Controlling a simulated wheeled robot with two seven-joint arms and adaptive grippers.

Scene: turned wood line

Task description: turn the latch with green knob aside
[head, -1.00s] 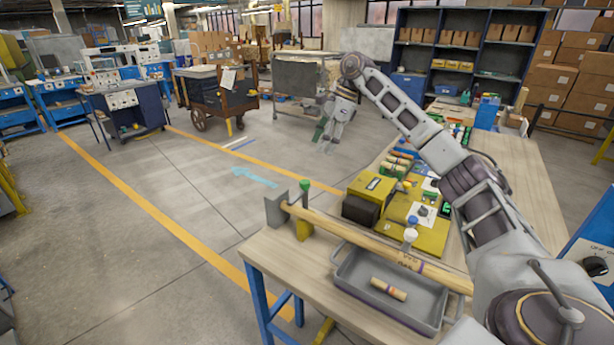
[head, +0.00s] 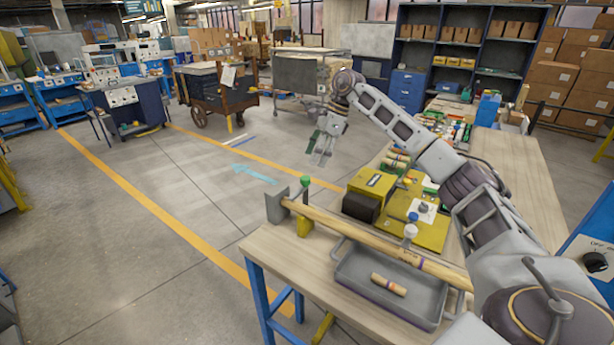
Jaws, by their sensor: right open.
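The latch with the green knob (head: 305,182) stands at the left end of the workbench. Its yellow body (head: 304,226) is beside the long wooden rod (head: 350,232), near the grey end block (head: 277,205). Whether the latch lies across the rod cannot be told from here. My right gripper (head: 321,158) is open and empty, pointing down. It appears above and slightly right of the knob in the picture, apart from it, with floor behind it. My left gripper is out of view.
A grey tray (head: 352,293) holding a short striped wooden piece (head: 388,285) lies in front of the rod. A yellow machine box (head: 372,186) stands behind the rod, right of the latch. A white knob (head: 410,231) stands farther right along the rod.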

